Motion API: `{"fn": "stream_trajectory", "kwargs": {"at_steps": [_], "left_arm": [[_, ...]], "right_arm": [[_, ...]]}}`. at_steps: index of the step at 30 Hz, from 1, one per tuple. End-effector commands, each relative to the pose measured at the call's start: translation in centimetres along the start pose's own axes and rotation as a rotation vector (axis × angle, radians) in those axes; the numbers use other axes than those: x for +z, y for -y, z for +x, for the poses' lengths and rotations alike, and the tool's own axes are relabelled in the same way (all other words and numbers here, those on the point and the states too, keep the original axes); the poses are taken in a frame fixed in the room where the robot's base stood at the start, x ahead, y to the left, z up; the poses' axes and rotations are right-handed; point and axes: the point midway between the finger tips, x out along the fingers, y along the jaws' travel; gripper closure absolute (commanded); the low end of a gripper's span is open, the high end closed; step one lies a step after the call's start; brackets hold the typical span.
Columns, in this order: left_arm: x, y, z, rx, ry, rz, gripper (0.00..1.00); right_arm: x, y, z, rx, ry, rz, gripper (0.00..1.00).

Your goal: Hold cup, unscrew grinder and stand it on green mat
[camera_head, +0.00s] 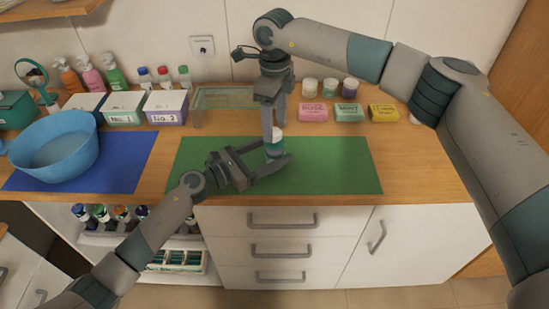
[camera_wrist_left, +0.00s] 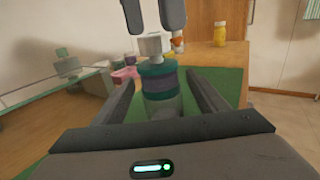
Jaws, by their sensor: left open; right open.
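A small cup (camera_head: 274,153) with a teal and purple band and a clear lower part stands upright on the green mat (camera_head: 335,170). A pale grey grinder top (camera_wrist_left: 152,45) sits above the teal part in the left wrist view. My left gripper (camera_head: 272,160) is open, with one finger on each side of the cup; contact cannot be told. My right gripper (camera_head: 268,125) points down from above, its open fingers (camera_wrist_left: 152,14) just over the grinder top. The right hand partly hides the grinder in the head view.
A blue bowl (camera_head: 54,144) stands on a blue mat (camera_head: 125,165) at left. Behind are labelled boxes (camera_head: 123,107), a glass tray (camera_head: 222,95), several jars (camera_head: 330,87) and pink, green and yellow blocks (camera_head: 348,113). The green mat's right side is clear.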

Motion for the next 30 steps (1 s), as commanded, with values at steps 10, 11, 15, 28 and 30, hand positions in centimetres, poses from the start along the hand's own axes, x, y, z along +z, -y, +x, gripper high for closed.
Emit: {"fn": "stream_trajectory", "kwargs": {"at_steps": [10,11,15,28,30], "left_arm": [[-0.04,0.00,0.79,0.000,-0.001,0.001,0.34],[-0.04,0.00,0.79,0.000,-0.001,0.001,0.34],[-0.04,0.01,0.78,0.000,-0.001,0.000,0.48],[-0.04,0.00,0.76,0.000,-0.001,0.000,1.00],[-0.05,0.00,0.75,0.000,-0.001,0.000,1.00]], "right_arm": [[0.01,0.00,-0.01,0.000,0.000,0.000,0.41],[0.01,0.00,-0.01,0.000,0.000,0.000,0.41],[0.00,0.00,0.00,0.000,0.000,0.000,0.41],[0.01,-0.02,0.00,0.000,0.000,0.039,0.41],[0.02,-0.02,-0.01,0.000,0.000,0.079,0.41]]}}
